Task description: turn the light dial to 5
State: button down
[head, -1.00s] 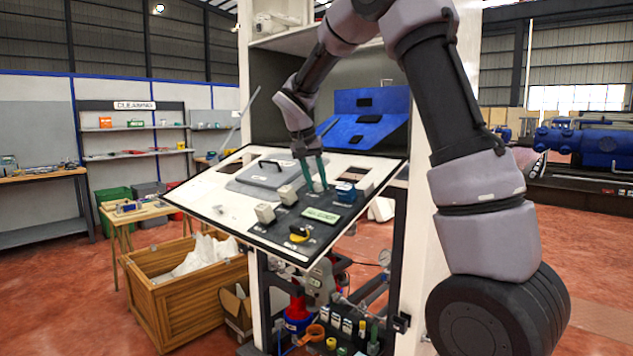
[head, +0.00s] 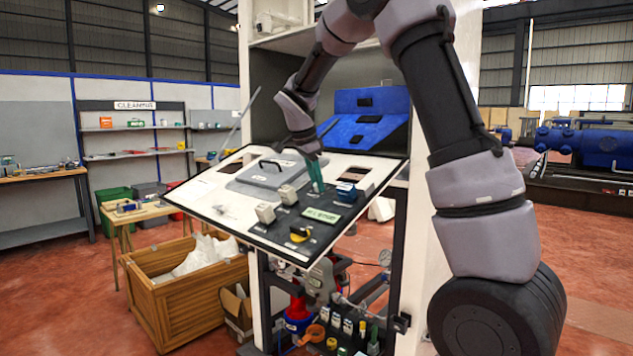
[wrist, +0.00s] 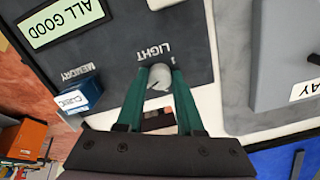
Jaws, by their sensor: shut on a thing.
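The light dial (wrist: 158,78) is a small pale round knob below the word LIGHT on the dark panel (wrist: 120,60) in the wrist view. My gripper (wrist: 161,71) has its two green fingers on either side of the dial, shut on it. A small mark shows beside the dial, but I cannot read its setting. In the head view my gripper (head: 319,188) reaches down to the sloped console (head: 232,207), and its fingers hide the dial there.
A green ALL GOOD display (head: 321,215), white knobs (head: 265,213) and a yellow-and-black knob (head: 299,234) are nearby. A grey lid with a handle (head: 268,176) lies left of my gripper.

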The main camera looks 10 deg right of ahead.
jog(key=m, duration=0.5)
jog(key=shift+m, duration=0.3)
jog(key=shift+w+m, duration=0.1)
jog(key=shift+m, duration=2.2)
jog(key=c, duration=0.5)
grip_release()
jog(key=shift+c, duration=0.2)
jog(key=shift+r, duration=0.1)
jog(key=v, duration=1)
jog(key=shift+r, duration=0.3)
